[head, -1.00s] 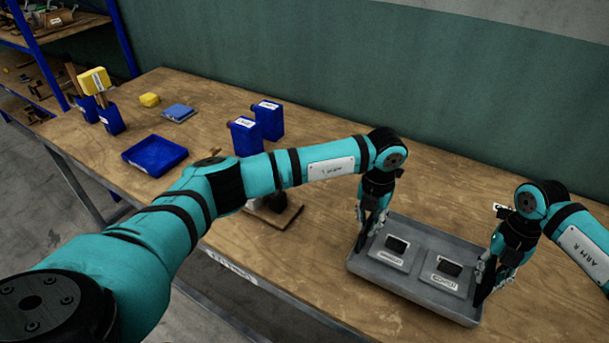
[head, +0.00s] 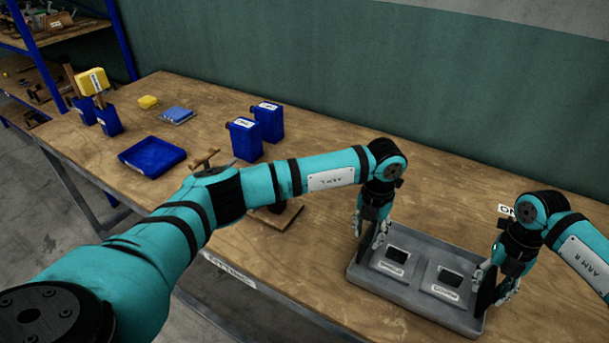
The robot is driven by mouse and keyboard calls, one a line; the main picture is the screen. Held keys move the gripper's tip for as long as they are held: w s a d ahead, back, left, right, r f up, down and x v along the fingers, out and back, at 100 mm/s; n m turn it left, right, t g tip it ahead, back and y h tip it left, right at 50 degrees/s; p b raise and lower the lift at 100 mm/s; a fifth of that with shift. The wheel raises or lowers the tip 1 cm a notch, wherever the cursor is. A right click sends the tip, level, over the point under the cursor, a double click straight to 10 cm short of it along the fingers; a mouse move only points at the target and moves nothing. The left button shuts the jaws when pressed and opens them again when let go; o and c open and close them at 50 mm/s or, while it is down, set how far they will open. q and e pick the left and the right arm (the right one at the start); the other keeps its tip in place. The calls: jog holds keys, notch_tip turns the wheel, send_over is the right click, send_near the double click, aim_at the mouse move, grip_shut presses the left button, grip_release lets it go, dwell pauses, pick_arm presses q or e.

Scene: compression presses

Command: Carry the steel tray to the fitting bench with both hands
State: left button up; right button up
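The steel tray (head: 413,297) is a grey, shallow tray at the lower right of the head view, over the wooden bench (head: 330,130). It looks level; I cannot tell whether it touches the bench top. Two grey plates with dark windows, a left one (head: 380,267) and a right one (head: 436,289), lie in it. My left gripper (head: 368,242) is shut on the tray's left end, its fingers around a dark upright part. My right gripper (head: 493,287) is shut on the right end in the same way. The contact points are partly hidden by the fingers.
A wooden board (head: 287,215) lies behind my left forearm. The bench behind the tray is clear.

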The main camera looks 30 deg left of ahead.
pick_arm(q)
jog(key=shift+r, duration=0.1)
pick_arm(e)
jog(key=shift+w+r, duration=0.1)
jog(key=shift+r, duration=0.15)
jog(key=r, duration=0.3)
jog(key=w+r, duration=0.1)
jog(key=r, duration=0.7)
jog(key=shift+w+r, duration=0.2)
pick_arm(q)
notch_tip(320, 180, up, 12)
